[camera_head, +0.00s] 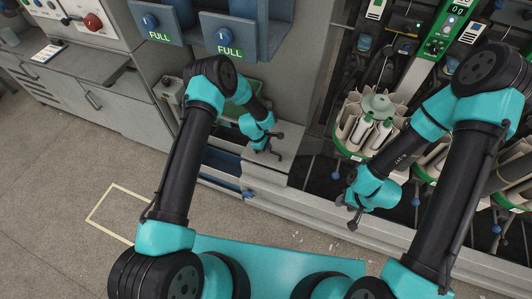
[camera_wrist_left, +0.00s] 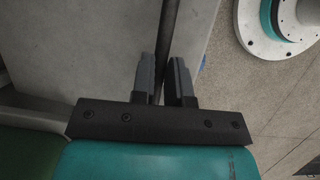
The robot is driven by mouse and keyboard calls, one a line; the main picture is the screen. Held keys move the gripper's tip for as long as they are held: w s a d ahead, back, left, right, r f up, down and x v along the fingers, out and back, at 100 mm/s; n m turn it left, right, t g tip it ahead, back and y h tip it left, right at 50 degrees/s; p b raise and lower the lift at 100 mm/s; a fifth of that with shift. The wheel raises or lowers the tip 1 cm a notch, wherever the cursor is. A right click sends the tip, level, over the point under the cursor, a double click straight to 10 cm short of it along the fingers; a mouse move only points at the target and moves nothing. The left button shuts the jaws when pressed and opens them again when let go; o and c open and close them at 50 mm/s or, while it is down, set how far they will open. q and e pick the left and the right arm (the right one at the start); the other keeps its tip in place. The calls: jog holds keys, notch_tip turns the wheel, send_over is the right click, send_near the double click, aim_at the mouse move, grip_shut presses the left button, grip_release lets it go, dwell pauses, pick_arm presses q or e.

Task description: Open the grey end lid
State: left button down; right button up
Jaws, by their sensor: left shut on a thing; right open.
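The grey end lid (camera_head: 288,142) appears to be the light grey top at the end of the machine bench in the head view; I cannot make out its full outline. My left gripper (camera_head: 271,147) is over it, pointing down. In the left wrist view, the left fingers (camera_wrist_left: 164,80) stand close on either side of a thin dark bar (camera_wrist_left: 159,50), next to a grey panel (camera_wrist_left: 112,35). The gripper is shut on this bar, which may be the lid's handle or edge. My right gripper (camera_head: 353,212) is open and empty, in front of the machine's lower front.
A round green-rimmed holder (camera_head: 349,153) with several pale tubes stands right of the lid. Blue bins marked FULL (camera_head: 229,36) hang above. A blue drawer-like opening (camera_head: 222,160) lies left of the lid. The floor (camera_head: 55,190) at left is clear.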

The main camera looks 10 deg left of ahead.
pick_arm(q)
jog(key=w+d+r, duration=0.1)
jog(key=w+r, duration=0.4)
jog(key=r, duration=0.4)
jog(key=shift+w+g, duration=0.25)
jog(key=shift+g, duration=0.15)
jog(key=c, duration=1.1)
grip_release()
jog(key=shift+d+f, duration=0.15)
jog(key=shift+s, duration=0.1)
jog(key=w+a, duration=0.1)
jog(key=a, duration=0.3)
jog(key=w+a, duration=0.1)
jog(key=a, duration=0.3)
jog(key=w+a+r, duration=0.1)
jog(key=w+a, duration=0.1)
jog(key=a, duration=0.2)
